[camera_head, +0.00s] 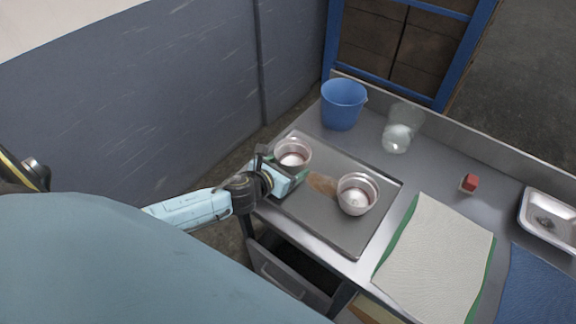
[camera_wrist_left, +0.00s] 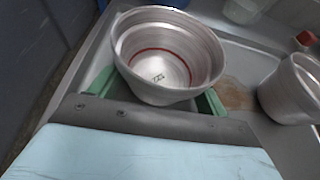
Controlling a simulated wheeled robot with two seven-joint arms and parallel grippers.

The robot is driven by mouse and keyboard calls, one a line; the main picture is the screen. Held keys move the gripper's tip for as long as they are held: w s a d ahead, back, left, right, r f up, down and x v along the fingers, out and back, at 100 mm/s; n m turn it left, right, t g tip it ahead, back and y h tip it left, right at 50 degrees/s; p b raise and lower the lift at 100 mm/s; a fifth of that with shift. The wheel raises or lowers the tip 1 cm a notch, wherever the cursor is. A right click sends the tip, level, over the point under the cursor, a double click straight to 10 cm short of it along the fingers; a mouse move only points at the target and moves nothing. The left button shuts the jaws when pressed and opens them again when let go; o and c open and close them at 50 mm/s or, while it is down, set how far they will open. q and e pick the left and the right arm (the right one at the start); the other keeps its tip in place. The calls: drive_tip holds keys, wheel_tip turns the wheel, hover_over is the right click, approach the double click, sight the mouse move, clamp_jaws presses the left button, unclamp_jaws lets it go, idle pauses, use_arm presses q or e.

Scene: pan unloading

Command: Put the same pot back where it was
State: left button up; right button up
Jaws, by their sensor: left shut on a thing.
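A small metal pot (camera_head: 292,151) with a reddish ring inside is at the left end of the grey tray (camera_head: 325,233). My left gripper (camera_head: 289,168) is shut on this pot, and its green fingers lie on either side of it. In the left wrist view the pot (camera_wrist_left: 168,52) is upright and looks empty apart from a small mark on its floor. Its underside is hidden, so I cannot tell whether it touches the tray. A second similar pot (camera_head: 357,194) stands upright on the right part of the tray; it also shows in the left wrist view (camera_wrist_left: 292,90). My right gripper is not in view.
A brown stain (camera_head: 322,184) lies on the tray between the pots. Behind are a blue bucket (camera_head: 343,104) and a clear container (camera_head: 398,133). To the right are a red-topped item (camera_head: 470,183), a pale cloth (camera_head: 436,255) and a metal basin (camera_head: 549,215). An open drawer (camera_head: 285,270) is below the front edge.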

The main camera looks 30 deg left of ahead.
use_arm(q)
drive_tip(key=o, duration=1.1)
drive_tip(key=shift+r, duration=0.15)
drive_tip(key=v, duration=1.2)
drive_tip(key=shift+p, duration=0.4)
